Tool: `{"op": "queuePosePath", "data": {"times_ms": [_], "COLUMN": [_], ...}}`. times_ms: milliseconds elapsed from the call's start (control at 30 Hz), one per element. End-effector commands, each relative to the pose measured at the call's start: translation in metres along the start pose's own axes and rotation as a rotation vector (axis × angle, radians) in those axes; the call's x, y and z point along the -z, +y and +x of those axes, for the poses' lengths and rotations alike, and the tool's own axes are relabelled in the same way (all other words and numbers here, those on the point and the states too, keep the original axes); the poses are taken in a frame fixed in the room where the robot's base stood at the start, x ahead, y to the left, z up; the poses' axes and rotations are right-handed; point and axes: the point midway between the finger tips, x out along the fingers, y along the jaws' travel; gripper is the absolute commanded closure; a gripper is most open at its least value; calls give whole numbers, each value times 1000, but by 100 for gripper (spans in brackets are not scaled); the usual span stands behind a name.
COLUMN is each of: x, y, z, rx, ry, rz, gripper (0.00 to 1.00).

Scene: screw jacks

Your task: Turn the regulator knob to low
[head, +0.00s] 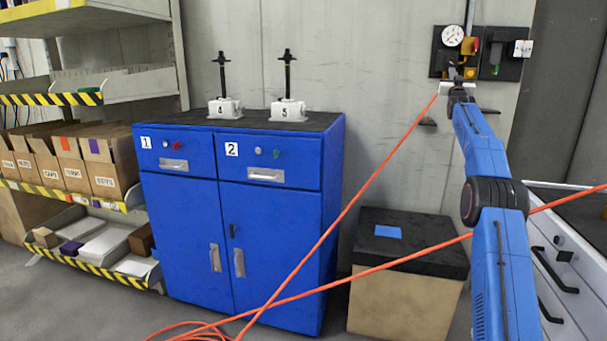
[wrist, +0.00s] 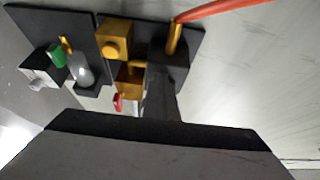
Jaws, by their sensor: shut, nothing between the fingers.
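The regulator assembly hangs on a dark wall panel (head: 440,62) at the upper right of the head view. It has a round white gauge (head: 452,35) and a yellow block (head: 470,46). In the wrist view, the yellow block (wrist: 113,38) and a brass fitting (wrist: 174,38) show beyond my gripper. My gripper (head: 461,85) is shut and empty, at the panel's lower edge in the head view. In the wrist view, its dark fingers (wrist: 160,95) overlap a black part of the assembly. I cannot tell whether they touch it. I cannot make out the knob's setting; the gauge is hidden in the wrist view.
An orange hose (head: 395,150) runs from near the gripper down to the floor and crosses another hose. A second panel with a white box (head: 522,48) is beside the regulator. A blue cabinet (head: 270,235), a black-topped box (head: 400,300) and a drawer unit (head: 570,270) stand below.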

Motion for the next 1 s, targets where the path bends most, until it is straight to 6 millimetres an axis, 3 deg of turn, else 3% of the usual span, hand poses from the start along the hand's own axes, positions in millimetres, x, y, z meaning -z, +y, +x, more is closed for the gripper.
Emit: {"op": "queuePosePath", "data": {"times_ms": [1000], "x": [0], "y": [-24], "z": [0], "rx": [1], "ry": [0], "rz": [1], "gripper": [100]}}
